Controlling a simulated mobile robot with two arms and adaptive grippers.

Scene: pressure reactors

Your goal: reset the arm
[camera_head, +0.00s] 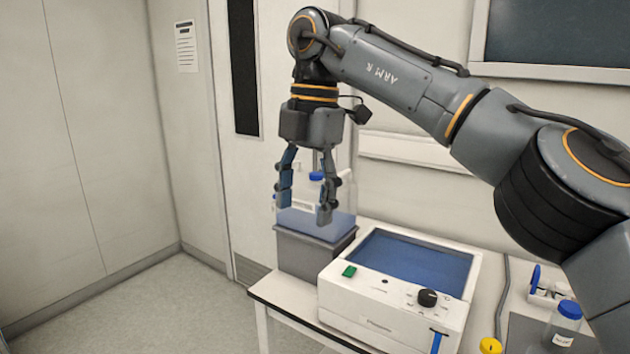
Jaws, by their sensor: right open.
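My right arm comes in from the right and bends over the bench, with its hand pointing down. My right gripper (304,212) is open, with its two fingers apart and nothing seen between them. In the picture its fingertips overlap a clear blue-tinted container on a grey base (306,252) at the back left of the bench. I cannot tell how far in front of or above the container the fingertips are. My left gripper is not in view.
A white device with a blue top (395,295) stands beside the grey base. A blue-capped bottle (564,326), a yellow cap (490,345) and a small white rack (546,292) are at the lower right. Open floor (150,315) lies left of the bench.

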